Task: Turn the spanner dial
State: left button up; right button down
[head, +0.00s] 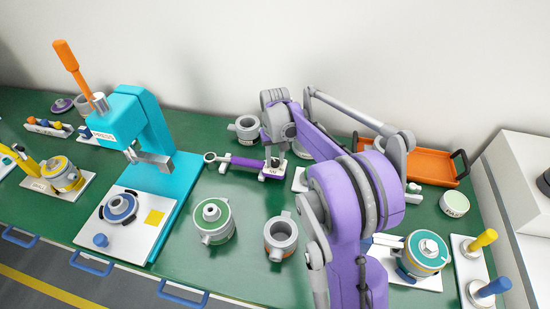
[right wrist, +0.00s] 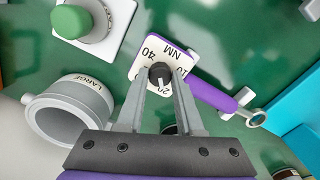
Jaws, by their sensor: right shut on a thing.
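The spanner lies on the green bench with its purple handle (head: 243,163) and a grey ring end (head: 210,157) pointing left in the head view. Its white dial plate (right wrist: 150,55) bears the marks 40, NM, 10 and 20 around a black dial knob (right wrist: 160,70). My right gripper (right wrist: 161,77) is over the plate, its two fingers shut on the knob from both sides. In the head view my right gripper (head: 273,158) points down at the spanner's right end, and the knob is too small to make out. My left gripper is not in view.
A teal press (head: 150,120) with an orange lever stands left of the spanner. Cups (head: 213,220) stand in front, and another cup (head: 245,127) is behind. A cup marked LARGE (right wrist: 70,110) and a green-capped part (right wrist: 72,22) are close to my right gripper. An orange tray (head: 430,170) is at right.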

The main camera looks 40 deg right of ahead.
aim_at(275, 162)
jog(key=c, duration=0.5)
grip_release()
jog(key=shift+c, duration=0.2)
notch_tip(275, 162, up, 11)
jog(key=shift+p, duration=0.35)
jog(key=shift+f, duration=0.1)
